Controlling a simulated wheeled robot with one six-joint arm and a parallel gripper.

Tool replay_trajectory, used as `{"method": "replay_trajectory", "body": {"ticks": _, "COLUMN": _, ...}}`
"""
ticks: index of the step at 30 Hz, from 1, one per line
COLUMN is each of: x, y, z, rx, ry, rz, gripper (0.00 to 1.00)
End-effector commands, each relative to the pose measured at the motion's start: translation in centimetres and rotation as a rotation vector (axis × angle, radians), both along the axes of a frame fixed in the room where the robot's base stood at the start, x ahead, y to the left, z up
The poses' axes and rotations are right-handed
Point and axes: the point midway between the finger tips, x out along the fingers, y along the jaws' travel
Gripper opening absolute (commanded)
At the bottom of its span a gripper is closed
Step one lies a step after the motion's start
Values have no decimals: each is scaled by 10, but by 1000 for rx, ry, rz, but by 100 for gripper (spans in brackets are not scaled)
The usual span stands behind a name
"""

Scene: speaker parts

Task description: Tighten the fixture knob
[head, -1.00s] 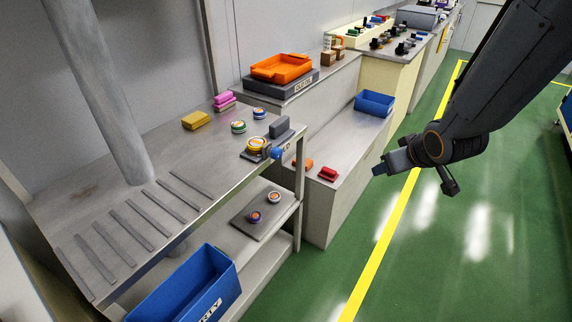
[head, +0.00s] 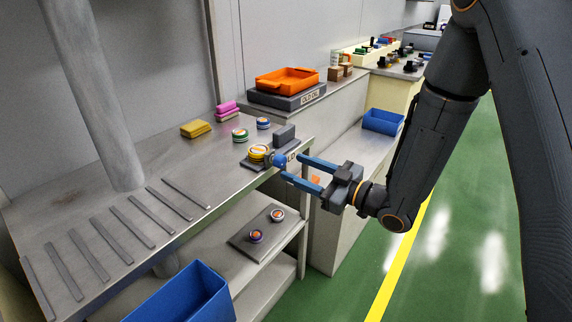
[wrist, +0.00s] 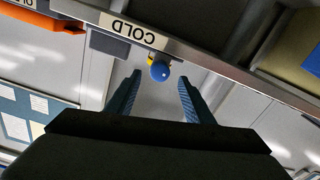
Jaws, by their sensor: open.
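The fixture knob, a blue ball (head: 280,160), sticks out from the front of a grey fixture (head: 284,135) at the right end of the steel table. A yellow-and-white ringed round part (head: 258,152) sits in the fixture. My gripper (head: 292,168) is open, its two blue fingers pointing at the knob from the right. In the wrist view the knob (wrist: 160,72) lies between the lines of the two fingers, near or just past their tips (wrist: 159,78). No finger visibly touches it. A "COLD" label (wrist: 128,29) is beside the knob.
Round parts (head: 240,134), yellow blocks (head: 195,129) and pink blocks (head: 227,108) lie on the steel table (head: 150,170). A lower shelf holds a plate (head: 266,238) with two round parts. A blue bin (head: 190,296) stands below. The green floor (head: 470,220) is clear.

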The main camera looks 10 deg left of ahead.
Motion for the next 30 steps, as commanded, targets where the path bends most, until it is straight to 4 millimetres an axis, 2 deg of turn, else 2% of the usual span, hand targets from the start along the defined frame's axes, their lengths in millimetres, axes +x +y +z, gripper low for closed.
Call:
{"method": "replay_trajectory", "body": {"ticks": 3, "x": 6, "y": 18, "z": 1, "rx": 0, "ry": 0, "rz": 2, "gripper": 48}}
{"method": "replay_trajectory", "body": {"ticks": 9, "x": 15, "y": 36, "z": 0, "rx": -1, "ry": 0, "rz": -1, "gripper": 48}}
{"method": "replay_trajectory", "body": {"ticks": 19, "x": 17, "y": 40, "z": 0, "rx": -1, "ry": 1, "rz": -3, "gripper": 48}}
{"method": "replay_trajectory", "body": {"ticks": 20, "x": 17, "y": 40, "z": 0, "rx": -1, "ry": 1, "rz": -3, "gripper": 46}}
{"method": "replay_trajectory", "body": {"ticks": 27, "x": 17, "y": 40, "z": 0, "rx": -1, "ry": 1, "rz": -3, "gripper": 6}}
{"method": "replay_trajectory", "body": {"ticks": 30, "x": 17, "y": 40, "z": 0, "rx": 0, "ry": 2, "rz": -3, "gripper": 6}}
